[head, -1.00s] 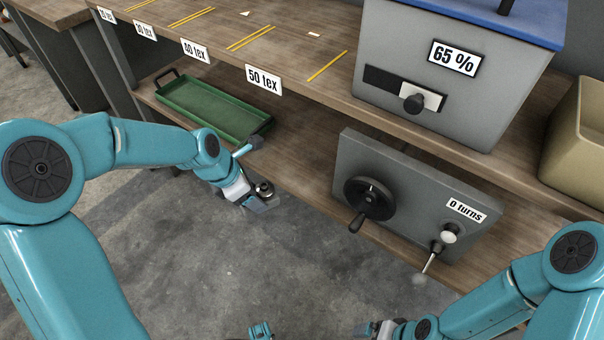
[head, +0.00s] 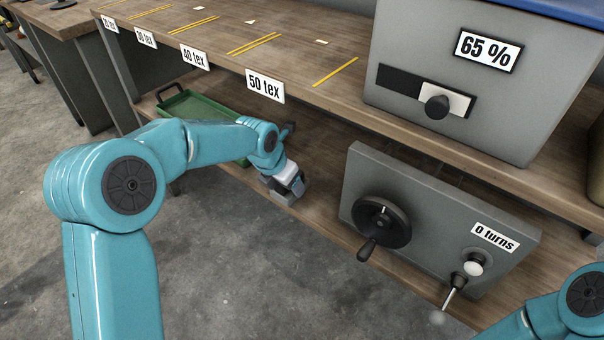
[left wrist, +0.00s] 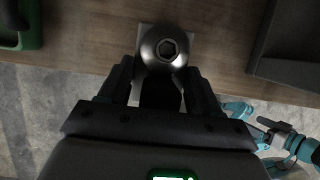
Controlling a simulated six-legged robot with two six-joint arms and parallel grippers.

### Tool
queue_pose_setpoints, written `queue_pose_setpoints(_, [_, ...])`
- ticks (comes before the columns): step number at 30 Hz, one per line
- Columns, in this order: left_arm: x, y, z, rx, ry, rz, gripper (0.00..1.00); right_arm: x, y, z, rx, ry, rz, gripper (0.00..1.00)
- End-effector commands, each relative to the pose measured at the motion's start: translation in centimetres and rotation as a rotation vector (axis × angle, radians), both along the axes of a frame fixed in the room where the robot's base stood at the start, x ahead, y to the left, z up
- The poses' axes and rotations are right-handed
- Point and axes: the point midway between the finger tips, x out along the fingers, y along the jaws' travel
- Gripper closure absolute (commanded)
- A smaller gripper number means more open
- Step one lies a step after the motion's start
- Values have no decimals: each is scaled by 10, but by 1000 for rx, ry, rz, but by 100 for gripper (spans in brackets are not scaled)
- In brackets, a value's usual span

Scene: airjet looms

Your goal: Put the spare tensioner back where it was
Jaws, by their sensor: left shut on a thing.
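The spare tensioner shows in the left wrist view as a round dark metal head with a hex socket (left wrist: 167,50) on a pale square base. My left gripper (left wrist: 163,82) is shut on it, one finger at each side. In the head view my left gripper (head: 289,186) is at the front of the lower wooden shelf, and it mostly hides the tensioner. I cannot tell whether the base touches the shelf. My right arm shows at the lower right of the head view, with its gripper out of frame. Teal parts at the right of the left wrist view are too small to read.
The green tray (head: 203,107) lies on the lower shelf (head: 318,205), left of my left gripper. A grey crank box (head: 430,195) marked "0 turns" stands to its right. The upper shelf (head: 290,45) overhangs, carrying a grey box (head: 400,100) marked "65 %".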

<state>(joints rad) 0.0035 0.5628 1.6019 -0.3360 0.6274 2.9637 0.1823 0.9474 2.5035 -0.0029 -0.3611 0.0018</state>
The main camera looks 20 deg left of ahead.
Motion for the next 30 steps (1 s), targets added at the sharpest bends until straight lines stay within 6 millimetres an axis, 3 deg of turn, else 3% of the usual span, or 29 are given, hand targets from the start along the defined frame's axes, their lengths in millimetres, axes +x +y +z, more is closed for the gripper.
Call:
queue_pose_setpoints(14, [59, -21, 0, -1, -2, -2, 83, 1, -1, -3, 0, -1, -3, 0])
queue_pose_setpoints(16, [57, -20, -14, 0, 2, -1, 83, 2, -2, -11, -2, -4, -7, 0])
queue_pose_setpoints(29, [57, -20, -19, 0, -1, -1, 83, 3, -3, -13, -2, -5, -11, 0])
queue_pose_setpoints(30, [57, -20, -18, -1, 0, -1, 27, 3, -3, -12, -2, -5, -11, 0])
